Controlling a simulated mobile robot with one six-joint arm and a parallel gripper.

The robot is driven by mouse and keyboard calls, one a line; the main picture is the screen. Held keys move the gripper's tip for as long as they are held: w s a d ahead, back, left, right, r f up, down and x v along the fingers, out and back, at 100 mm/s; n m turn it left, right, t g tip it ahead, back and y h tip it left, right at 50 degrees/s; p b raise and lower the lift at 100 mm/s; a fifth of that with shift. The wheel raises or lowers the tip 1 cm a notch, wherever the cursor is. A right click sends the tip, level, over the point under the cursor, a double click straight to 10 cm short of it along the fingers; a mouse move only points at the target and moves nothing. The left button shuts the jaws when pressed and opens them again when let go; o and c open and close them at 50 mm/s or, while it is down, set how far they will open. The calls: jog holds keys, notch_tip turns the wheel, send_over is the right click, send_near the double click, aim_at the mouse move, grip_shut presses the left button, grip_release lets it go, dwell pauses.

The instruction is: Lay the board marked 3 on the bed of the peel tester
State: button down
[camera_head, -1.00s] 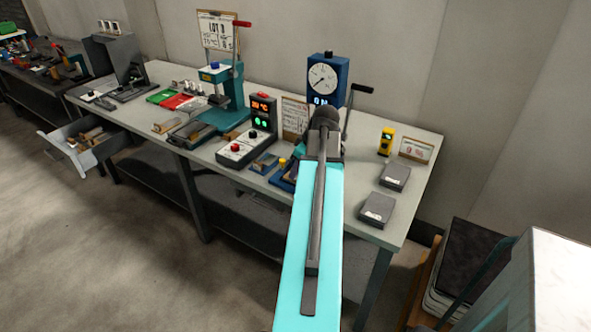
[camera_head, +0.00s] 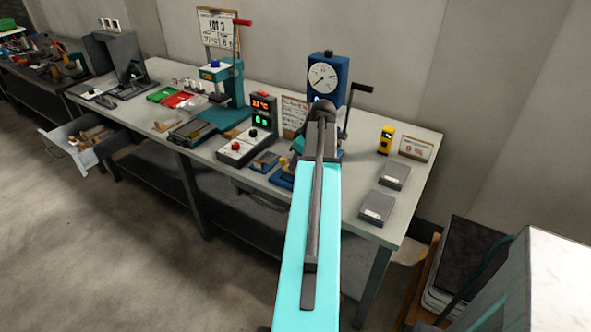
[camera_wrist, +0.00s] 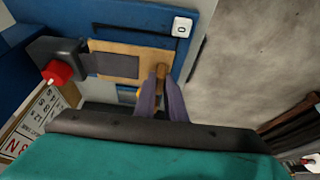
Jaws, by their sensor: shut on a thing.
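The peel tester (camera_head: 328,80) is a blue column with a round dial and a side crank. My arm hides most of its bed in the head view. In the wrist view the blue bed (camera_wrist: 125,12) shows at the top, with a white tag reading 0. A tan board (camera_wrist: 132,66) with a grey strip lies over or on the blue surface; I cannot tell if it touches. My gripper (camera_wrist: 162,98) is shut on a brown upright part at the board's right edge. No 3 is visible on the board. A dark clamp block with a red knob (camera_wrist: 57,72) is beside the board's left end.
A control box (camera_head: 238,146) with lit displays and a teal press (camera_head: 236,85) stand left of the tester. Two grey blocks (camera_head: 393,176) and a yellow meter (camera_head: 385,140) are to its right. A drawer (camera_head: 85,150) stands open at far left.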

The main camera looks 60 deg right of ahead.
jog(key=shift+f+p, duration=0.5)
jog(key=shift+f, duration=1.05)
jog(key=shift+f, duration=0.3)
jog(key=c, duration=1.8)
grip_release()
jog(key=shift+r, duration=0.15)
jog(key=shift+r, duration=0.2)
jog(key=shift+b+v, duration=1.05)
jog(key=shift+v, duration=4.9)
